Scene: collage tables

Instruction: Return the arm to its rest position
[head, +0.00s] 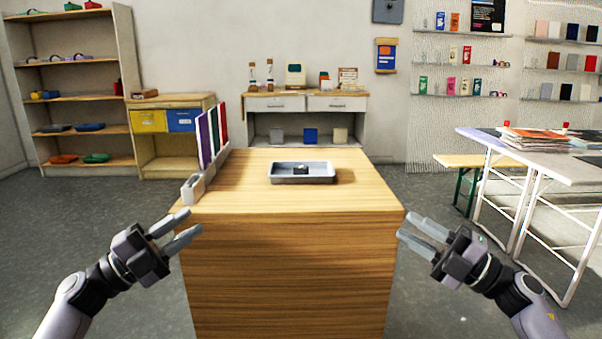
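My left gripper (176,229) is at the left front of the wooden table, beside its front left corner. Its two fingers are apart with nothing between them. My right gripper (415,234) is at the right front of the table, just off its front right corner. Its fingers are also apart and empty. The two arms come in low from either side in a similar pose. The wooden table (290,200) stands between them.
A grey tray (302,179) with a small dark object inside sits on the table. A rack with upright coloured sheets (211,136) runs along its left edge. The table's front is clear. A white table (560,168) with papers stands at the right.

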